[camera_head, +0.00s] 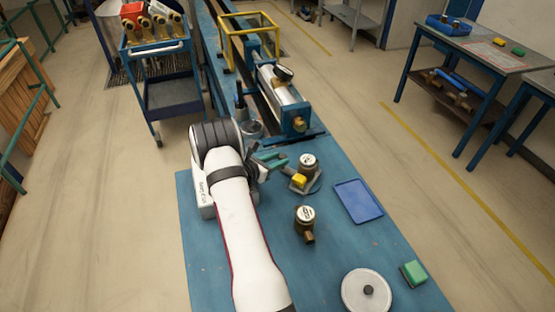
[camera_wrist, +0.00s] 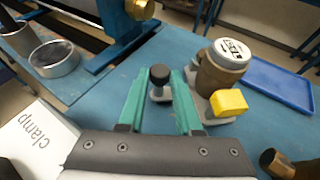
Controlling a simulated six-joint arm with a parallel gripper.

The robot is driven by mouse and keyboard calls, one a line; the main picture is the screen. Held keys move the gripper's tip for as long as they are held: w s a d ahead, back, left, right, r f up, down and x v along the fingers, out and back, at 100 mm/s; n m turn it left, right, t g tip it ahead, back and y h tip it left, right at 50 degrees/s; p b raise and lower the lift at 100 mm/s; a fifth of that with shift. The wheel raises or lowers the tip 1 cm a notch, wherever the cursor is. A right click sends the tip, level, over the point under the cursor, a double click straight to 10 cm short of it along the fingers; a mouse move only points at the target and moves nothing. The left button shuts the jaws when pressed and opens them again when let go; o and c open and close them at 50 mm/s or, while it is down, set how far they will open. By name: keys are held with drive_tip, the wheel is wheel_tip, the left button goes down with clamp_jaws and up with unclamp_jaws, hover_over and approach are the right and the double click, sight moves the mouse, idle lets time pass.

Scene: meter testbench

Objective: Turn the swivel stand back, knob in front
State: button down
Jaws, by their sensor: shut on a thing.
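The swivel stand (camera_head: 303,187) is a grey plate on the blue bench, also in the wrist view (camera_wrist: 222,119). It carries an upright brass meter (camera_head: 308,163) with a white dial, also seen in the wrist view (camera_wrist: 222,68), and a yellow block (camera_head: 299,181), also in the wrist view (camera_wrist: 229,103). Its black knob (camera_wrist: 160,74) stands on a grey arm left of the meter. In the head view my gripper (camera_head: 280,163) reaches the stand from the left.
A blue tray (camera_head: 358,201) lies to the right. A round white disc (camera_head: 362,293) and a green sponge (camera_head: 414,273) are nearer. The test rig (camera_head: 285,105) and a metal cup (camera_wrist: 54,59) are behind.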

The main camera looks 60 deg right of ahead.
drive_tip(key=shift+d+m+g, duration=0.6)
drive_tip(key=shift+m+g, duration=0.2)
drive_tip(key=shift+g, duration=0.1)
drive_tip(key=c, duration=0.6)
unclamp_jaws()
drive_tip(key=shift+w+a+r, duration=0.2)
drive_tip(key=shift+w+a, duration=0.05)
drive_tip(key=shift+a, duration=0.05)
drive_tip(key=w+a, duration=0.1)
drive_tip(key=a, duration=0.3)
drive_tip(key=w+a, duration=0.2)
drive_tip(key=a, duration=0.2)
drive_tip(key=w+a, duration=0.2)
drive_tip(key=a, duration=0.3)
drive_tip(key=shift+a+r, duration=0.1)
drive_tip(key=shift+r, duration=0.3)
